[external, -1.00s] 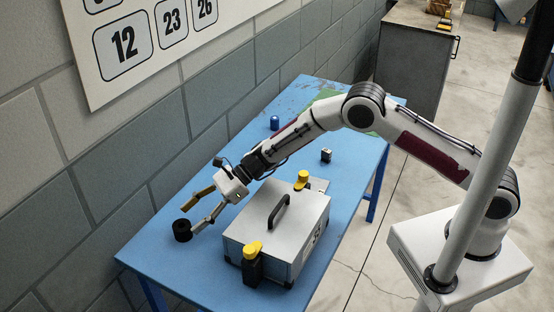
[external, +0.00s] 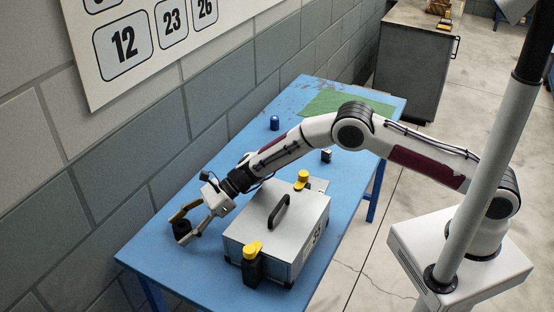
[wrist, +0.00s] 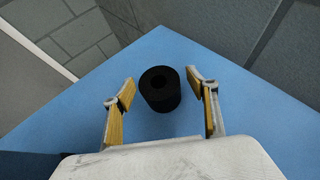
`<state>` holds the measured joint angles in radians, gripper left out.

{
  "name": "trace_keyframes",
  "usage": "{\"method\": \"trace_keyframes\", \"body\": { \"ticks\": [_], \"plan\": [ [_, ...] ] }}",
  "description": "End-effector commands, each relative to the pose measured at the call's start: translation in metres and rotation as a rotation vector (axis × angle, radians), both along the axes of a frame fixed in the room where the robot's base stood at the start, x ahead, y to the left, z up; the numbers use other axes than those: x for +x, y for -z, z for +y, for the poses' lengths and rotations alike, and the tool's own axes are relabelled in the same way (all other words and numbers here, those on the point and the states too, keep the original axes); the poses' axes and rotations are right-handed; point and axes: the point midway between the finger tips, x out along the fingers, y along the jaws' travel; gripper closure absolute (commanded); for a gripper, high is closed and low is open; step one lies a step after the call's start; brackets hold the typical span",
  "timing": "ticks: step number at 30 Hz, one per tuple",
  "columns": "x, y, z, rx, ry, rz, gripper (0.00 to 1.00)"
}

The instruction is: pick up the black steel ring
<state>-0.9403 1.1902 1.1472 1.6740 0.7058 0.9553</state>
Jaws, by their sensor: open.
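The black steel ring (external: 183,231) stands on the blue table near its left corner, a short thick cylinder with a hole in its top. In the wrist view the ring (wrist: 160,89) sits between the two yellow-padded fingers of my gripper (wrist: 162,94), slightly ahead of them, with a gap on either side. In the external view my gripper (external: 181,228) is low at the ring, open, with its fingers partly covering it. I cannot tell how far the fingertips are above the table.
A grey case (external: 262,222) with a black handle stands close to the right of my gripper. A blue item (external: 274,123) and a green mat (external: 345,103) lie farther back. A block wall runs along the left.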

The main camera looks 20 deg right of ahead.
Motion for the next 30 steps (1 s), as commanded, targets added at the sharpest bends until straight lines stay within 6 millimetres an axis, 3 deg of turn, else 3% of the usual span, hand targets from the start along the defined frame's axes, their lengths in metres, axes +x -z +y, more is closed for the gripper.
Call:
{"method": "trace_keyframes", "body": {
  "ticks": [8,15,30],
  "plan": [
    [0.000,0.000,0.000,0.000,0.000,0.000,0.42],
    [0.000,0.000,0.000,0.000,0.000,0.000,1.00],
    [0.001,-0.012,0.001,0.006,-0.001,-0.003,1.00]
  ]
}}
